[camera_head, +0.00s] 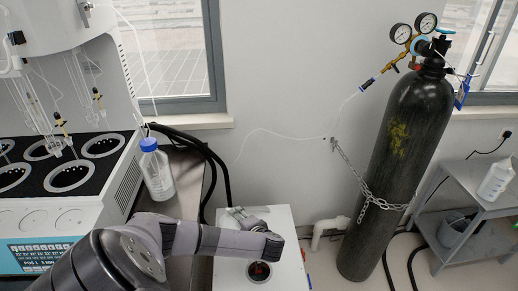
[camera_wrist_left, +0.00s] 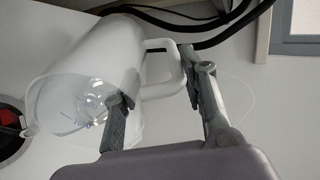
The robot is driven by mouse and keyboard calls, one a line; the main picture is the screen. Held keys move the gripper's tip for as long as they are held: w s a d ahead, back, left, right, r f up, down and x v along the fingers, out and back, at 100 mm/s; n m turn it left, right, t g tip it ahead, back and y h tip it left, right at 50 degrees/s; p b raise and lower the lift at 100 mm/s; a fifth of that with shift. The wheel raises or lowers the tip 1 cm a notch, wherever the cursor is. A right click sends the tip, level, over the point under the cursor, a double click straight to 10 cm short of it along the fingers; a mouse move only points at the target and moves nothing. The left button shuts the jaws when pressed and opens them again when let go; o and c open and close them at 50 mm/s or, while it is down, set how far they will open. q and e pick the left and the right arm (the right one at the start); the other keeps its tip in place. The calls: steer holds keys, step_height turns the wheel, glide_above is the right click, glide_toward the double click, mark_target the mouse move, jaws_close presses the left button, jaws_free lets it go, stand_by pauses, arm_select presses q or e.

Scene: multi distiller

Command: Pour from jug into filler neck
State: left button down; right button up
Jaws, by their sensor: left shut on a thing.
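In the left wrist view a whitish, translucent jug (camera_wrist_left: 85,75) with a loop handle lies tilted, its wide open end toward the lower left. My left gripper (camera_wrist_left: 160,75) is shut on the jug at its handle side. The dark round filler neck with a red centre (camera_wrist_left: 10,130) shows at the left edge, beside the jug's open end. In the head view the filler neck (camera_head: 259,271) is in the top of a white box, just below my left gripper (camera_head: 240,214). The jug is hard to make out there. I cannot tell whether liquid is flowing. My right gripper is out of view.
The white box (camera_head: 285,235) stands right of a distiller (camera_head: 60,200). A blue-capped bottle (camera_head: 157,172) stands between them, near black hoses (camera_head: 212,160). A chained black gas cylinder (camera_head: 395,165) and a grey cart (camera_head: 475,205) are at the right.

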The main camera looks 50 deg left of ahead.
arm_select(q)
steer(key=shift+d+y+b, duration=0.45)
steer(key=shift+y+b, duration=0.05)
steer(key=shift+b, duration=0.25)
stand_by(2.5)
